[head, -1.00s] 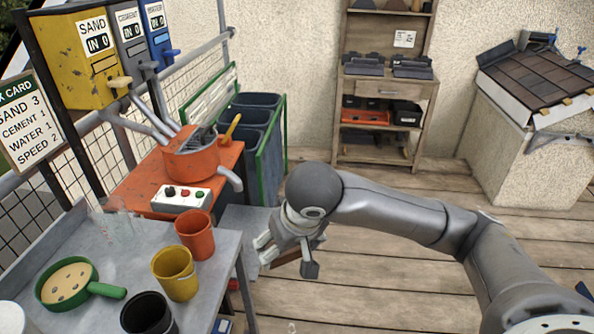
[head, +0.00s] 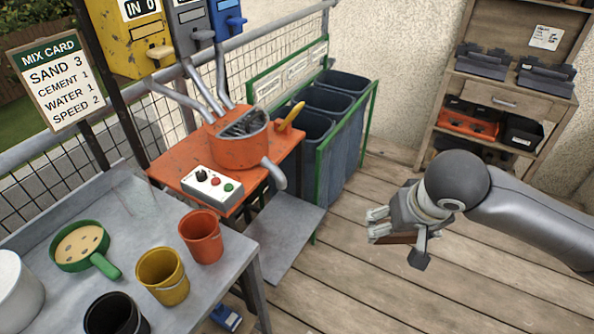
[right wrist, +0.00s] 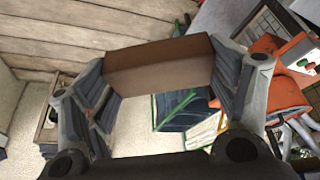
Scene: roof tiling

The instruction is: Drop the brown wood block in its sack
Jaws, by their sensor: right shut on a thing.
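My right gripper (head: 395,240) is shut on the brown wood block (right wrist: 160,64). In the right wrist view the block lies crosswise between the two fingers. In the head view only a brown sliver of it (head: 398,239) shows below the fingers. The gripper is held over the plank floor, to the right of the sacks and apart from them. Several dark blue-grey sacks (head: 343,125) hang in a row in a green frame (head: 365,142) with a label board behind. Which sack is for wood cannot be read. My left gripper is not in view.
An orange mixer (head: 238,146) stands left of the sacks, with a control box (head: 212,190). A grey table (head: 60,220) at front left holds buckets and a green sieve (head: 80,247). A wooden shelf (head: 470,92) stands at the back right. Plank floor between is clear.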

